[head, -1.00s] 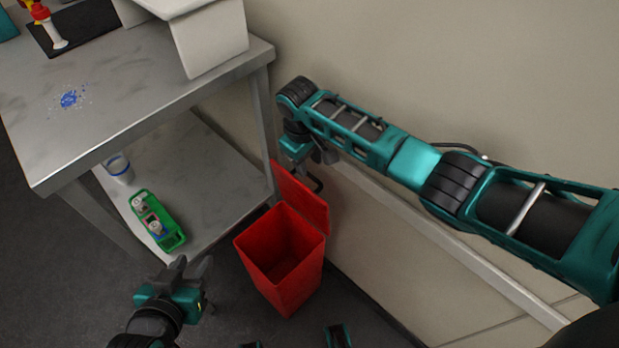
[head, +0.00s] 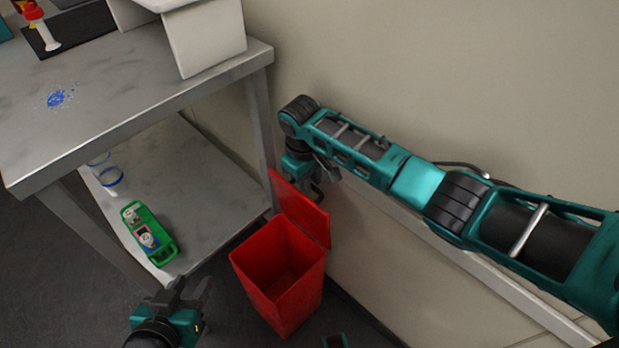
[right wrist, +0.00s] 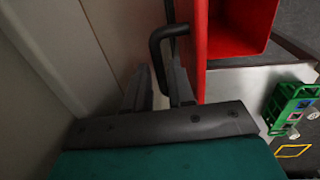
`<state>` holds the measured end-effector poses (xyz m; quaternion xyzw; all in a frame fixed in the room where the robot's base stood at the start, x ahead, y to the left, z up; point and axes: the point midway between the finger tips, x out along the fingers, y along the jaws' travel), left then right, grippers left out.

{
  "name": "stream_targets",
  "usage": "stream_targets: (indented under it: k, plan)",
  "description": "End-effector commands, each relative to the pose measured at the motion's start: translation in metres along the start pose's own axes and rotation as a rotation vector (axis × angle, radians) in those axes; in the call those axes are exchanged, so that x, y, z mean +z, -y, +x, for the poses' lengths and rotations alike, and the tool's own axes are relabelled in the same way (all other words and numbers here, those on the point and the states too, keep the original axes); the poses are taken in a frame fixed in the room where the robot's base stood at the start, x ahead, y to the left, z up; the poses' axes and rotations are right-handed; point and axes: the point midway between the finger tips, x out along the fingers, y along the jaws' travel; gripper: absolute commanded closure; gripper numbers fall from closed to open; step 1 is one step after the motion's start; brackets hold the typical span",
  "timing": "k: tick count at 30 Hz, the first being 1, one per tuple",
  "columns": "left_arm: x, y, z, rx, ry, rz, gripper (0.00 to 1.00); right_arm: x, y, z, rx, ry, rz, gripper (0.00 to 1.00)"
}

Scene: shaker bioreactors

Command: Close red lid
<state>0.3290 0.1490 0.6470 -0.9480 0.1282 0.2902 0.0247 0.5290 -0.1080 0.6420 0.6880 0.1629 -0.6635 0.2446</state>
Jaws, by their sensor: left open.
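The red bin (head: 280,280) stands on the floor beside the metal table, its top open. Its red lid (head: 299,208) is raised, tilted up at the bin's back edge by the wall. In the right wrist view the lid (right wrist: 198,45) shows edge-on, with a black bar handle (right wrist: 158,58) beside it. My right gripper (right wrist: 158,80) is open behind the lid, with the handle's end between its fingers; contact is unclear. In the head view the right gripper (head: 318,180) is partly hidden by the lid. My left gripper (head: 194,288) is open and empty, left of the bin.
The metal table (head: 130,118) stands at the left, with a white container (head: 207,45) on top. A green rack (head: 149,233) lies on its lower shelf. The wall (head: 430,80) is close behind my right arm. Dark floor lies around the bin.

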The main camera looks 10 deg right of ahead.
Motion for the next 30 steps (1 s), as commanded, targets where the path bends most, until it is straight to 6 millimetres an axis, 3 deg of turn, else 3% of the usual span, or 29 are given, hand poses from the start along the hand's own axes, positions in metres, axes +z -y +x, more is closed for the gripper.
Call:
stream_targets:
  k: [7, 30]
  plan:
    - [0.0000, -0.0008, 0.0003, -0.001, -0.001, -0.006, 0.57, 0.0000, 0.0001, 0.0001, 0.000, 0.000, 0.000, 1.00]
    - [0.0002, -0.0007, 0.0005, -0.001, 0.000, -0.005, 0.57, 0.0000, 0.0006, 0.0003, 0.000, 0.000, -0.005, 1.00]
